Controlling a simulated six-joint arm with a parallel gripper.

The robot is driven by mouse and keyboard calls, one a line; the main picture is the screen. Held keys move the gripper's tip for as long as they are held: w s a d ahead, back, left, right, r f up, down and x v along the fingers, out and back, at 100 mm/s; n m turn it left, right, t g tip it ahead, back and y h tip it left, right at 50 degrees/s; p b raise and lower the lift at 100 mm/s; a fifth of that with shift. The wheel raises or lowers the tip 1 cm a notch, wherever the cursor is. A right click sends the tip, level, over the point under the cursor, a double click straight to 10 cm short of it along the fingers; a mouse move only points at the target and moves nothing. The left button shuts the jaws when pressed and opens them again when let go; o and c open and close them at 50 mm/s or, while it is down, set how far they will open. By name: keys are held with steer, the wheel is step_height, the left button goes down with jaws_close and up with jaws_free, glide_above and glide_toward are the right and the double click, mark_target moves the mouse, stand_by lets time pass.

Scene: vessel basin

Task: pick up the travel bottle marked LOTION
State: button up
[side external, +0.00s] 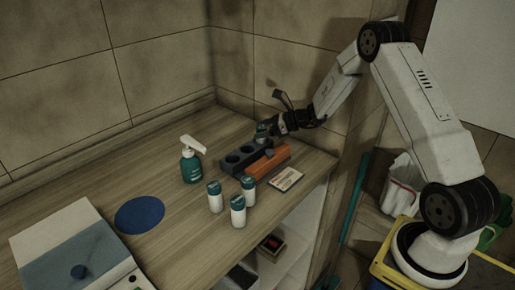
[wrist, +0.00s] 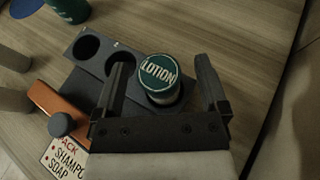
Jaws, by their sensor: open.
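The bottle marked LOTION (wrist: 160,72) shows its round teal cap with white lettering in the wrist view. It stands at the end of the dark rack (wrist: 92,78), seemingly in the end hole; its lower part is hidden. In the side view the bottle (side external: 262,129) is partly hidden by my gripper (side external: 272,126). In the wrist view my gripper (wrist: 164,80) is open, with one finger on each side of the bottle. A gap shows on both sides of the cap. Two other rack holes are empty.
An orange block (side external: 267,162) with a grey knob lies along the rack, beside a packing card (side external: 286,179). Three white, teal-capped bottles (side external: 238,210) stand in front. A teal spray bottle (side external: 190,164) and blue disc (side external: 139,215) are left. Tiled walls rise behind.

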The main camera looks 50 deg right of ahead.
steer(key=shift+x, duration=1.05)
jaws_close()
